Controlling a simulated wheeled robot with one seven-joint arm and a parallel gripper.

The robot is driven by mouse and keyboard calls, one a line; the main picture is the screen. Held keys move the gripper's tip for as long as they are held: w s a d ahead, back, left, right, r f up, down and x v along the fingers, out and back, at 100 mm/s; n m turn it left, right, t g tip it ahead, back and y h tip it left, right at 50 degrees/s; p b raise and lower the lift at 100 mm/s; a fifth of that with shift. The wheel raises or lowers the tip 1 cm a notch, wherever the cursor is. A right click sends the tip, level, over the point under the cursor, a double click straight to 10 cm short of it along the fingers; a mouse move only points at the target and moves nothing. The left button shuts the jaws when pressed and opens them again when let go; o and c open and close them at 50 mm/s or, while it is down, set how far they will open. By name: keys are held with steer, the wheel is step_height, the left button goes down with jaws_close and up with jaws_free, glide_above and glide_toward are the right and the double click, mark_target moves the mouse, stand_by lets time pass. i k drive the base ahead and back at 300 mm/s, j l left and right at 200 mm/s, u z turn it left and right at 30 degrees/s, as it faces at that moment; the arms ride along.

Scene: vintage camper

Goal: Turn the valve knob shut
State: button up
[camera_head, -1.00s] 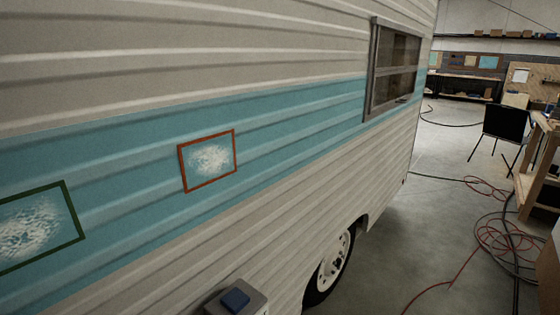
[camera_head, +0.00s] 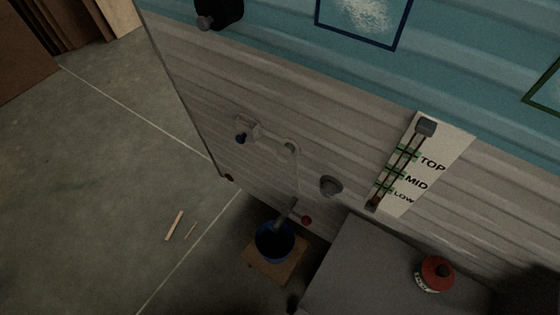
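Several knob-like parts sit on the camper's pale lower siding, and I cannot tell for sure which is the valve knob. A small dark blue knob (camera_head: 241,138) sits at the left end of a pale pipe fitting (camera_head: 262,134). A round grey knob (camera_head: 331,186) sticks out of the siding to the right. A small red knob (camera_head: 306,220) is lower, beside a grey spout (camera_head: 286,211) above a blue bucket (camera_head: 274,242). I cannot read whether any valve is open or shut. My gripper is not in view.
A slider panel (camera_head: 458,140) marked TOP, MID and LOW is on the siding. The bucket stands on a brown board (camera_head: 257,264). Small sticks (camera_head: 174,225) lie on otherwise clear floor at left.

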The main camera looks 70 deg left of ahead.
mark_target(328, 189)
steer(key=u, duration=1.25)
